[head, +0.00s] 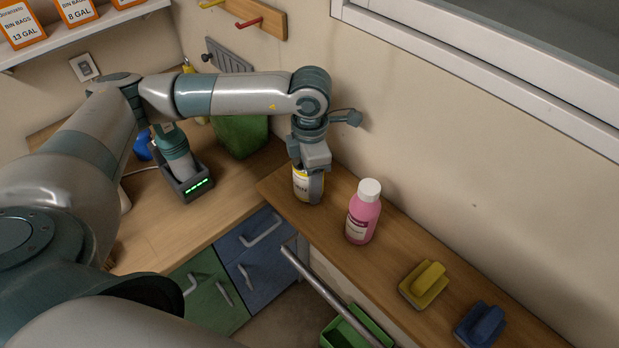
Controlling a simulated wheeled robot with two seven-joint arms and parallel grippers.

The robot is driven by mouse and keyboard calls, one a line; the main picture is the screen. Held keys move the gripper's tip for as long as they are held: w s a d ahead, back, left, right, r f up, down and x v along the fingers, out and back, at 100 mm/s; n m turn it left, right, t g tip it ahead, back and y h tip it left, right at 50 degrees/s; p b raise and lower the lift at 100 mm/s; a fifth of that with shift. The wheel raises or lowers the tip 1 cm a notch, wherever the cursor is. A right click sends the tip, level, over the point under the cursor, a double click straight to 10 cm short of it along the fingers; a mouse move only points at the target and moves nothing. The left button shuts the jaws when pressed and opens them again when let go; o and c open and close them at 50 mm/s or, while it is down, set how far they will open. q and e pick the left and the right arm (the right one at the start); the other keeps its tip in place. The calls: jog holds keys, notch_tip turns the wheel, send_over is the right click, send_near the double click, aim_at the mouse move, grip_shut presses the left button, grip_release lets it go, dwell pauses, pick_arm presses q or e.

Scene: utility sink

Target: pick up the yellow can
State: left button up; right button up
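The yellow can (301,186) with a pale label stands upright at the left end of the wooden counter. My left arm reaches in from the left, and its gripper (309,183) points down over the can. One finger covers the right side of the can; the other finger is hidden. The fingers are around or against the can, but I cannot tell whether they grip it. The can's base appears to be at the counter surface. My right gripper is not in view.
A pink bottle (363,212) with a white cap stands just right of the can. A yellow brush (424,284) and a blue brush (480,325) lie farther right. A grey-teal device sits in a dark dock (188,184) at left. The wall rises behind the counter.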

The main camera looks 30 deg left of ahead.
pick_arm(q)
notch_tip(320, 180, up, 10)
jog(key=p, duration=0.3)
jog(key=shift+f, duration=0.2)
jog(key=shift+f, duration=0.1)
dwell(0.4)
